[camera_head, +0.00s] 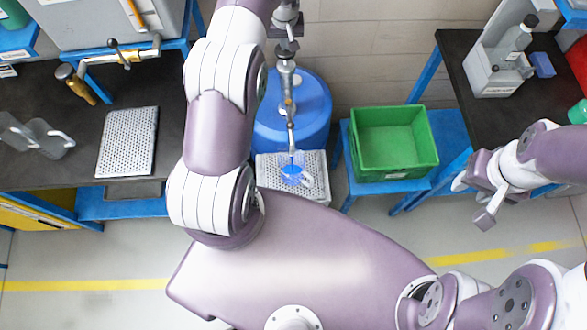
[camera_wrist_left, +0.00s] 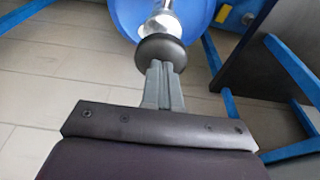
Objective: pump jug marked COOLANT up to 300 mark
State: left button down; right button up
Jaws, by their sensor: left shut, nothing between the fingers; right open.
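A small clear jug with blue liquid (camera_head: 292,176) stands on a perforated tray (camera_head: 318,184) in front of the blue drum (camera_head: 312,108). Its marking and level are too small to read. A metal pump (camera_head: 286,76) rises from the drum, with its spout tube reaching down to the jug. The pump's dark round knob (camera_wrist_left: 160,54) shows in the left wrist view. My left gripper (camera_head: 287,34) is shut and empty, its fingertips (camera_wrist_left: 161,66) at the knob; I cannot tell whether they touch. My right gripper (camera_head: 473,197) is open and empty, far to the right.
Two clear jugs (camera_head: 50,138) and a perforated plate (camera_head: 128,142) are on the left dark bench. A green crate (camera_head: 432,150) sits on a blue stand right of the drum. The right bench (camera_head: 460,60) holds a grey box with a bottle.

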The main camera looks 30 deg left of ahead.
pick_arm(q)
jog(key=shift+f+b, duration=0.95)
jog(key=shift+f, duration=0.3)
jog(key=shift+f+b, duration=0.35)
jog(key=shift+f, duration=0.05)
jog(key=shift+r+p, duration=1.9)
jog(key=shift+r, duration=1.85)
jog(key=shift+f, duration=0.25)
